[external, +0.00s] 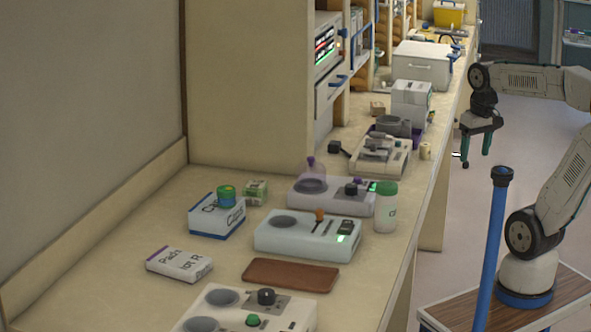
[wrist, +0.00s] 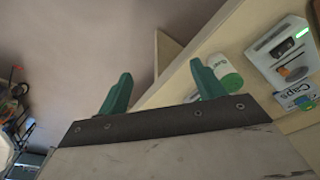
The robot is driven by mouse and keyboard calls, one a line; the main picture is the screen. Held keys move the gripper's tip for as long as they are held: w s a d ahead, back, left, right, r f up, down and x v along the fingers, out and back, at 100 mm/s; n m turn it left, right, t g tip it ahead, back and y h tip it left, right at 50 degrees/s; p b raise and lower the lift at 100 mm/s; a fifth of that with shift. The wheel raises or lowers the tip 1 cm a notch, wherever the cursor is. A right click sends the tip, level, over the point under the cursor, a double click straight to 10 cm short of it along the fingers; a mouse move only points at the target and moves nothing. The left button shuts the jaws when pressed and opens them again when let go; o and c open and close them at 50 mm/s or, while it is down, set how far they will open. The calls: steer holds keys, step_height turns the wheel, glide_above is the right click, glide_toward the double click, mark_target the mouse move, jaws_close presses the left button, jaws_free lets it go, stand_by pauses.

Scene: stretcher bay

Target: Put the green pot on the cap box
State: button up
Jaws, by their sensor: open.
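The cap box (external: 207,222), white with a blue lower edge and "Caps" lettering, stands on the bench left of the middle in the external view. Part of it also shows at the right edge of the wrist view (wrist: 298,95). The green pot (external: 226,197), small and round with a green lid, appears to rest upright on top of the cap box. My gripper (external: 475,152) is open and empty, raised off to the right beyond the bench edge, well away from both. Its green fingers (wrist: 160,72) are spread apart in the wrist view.
A white bottle with a green lid (external: 386,209) stands near the bench edge. Instruments (external: 307,240), a small green-and-white box (external: 255,192), a white carton (external: 180,264) and a brown tray (external: 291,275) surround the cap box. A blue post (external: 489,255) stands beside my arm.

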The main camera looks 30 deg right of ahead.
steer(key=s+d+f, duration=0.1)
steer(key=s+f, duration=0.5)
steer(key=shift+s+d+m, duration=0.2)
steer(key=shift+d+m, duration=0.1)
steer(key=shift+d, duration=0.1)
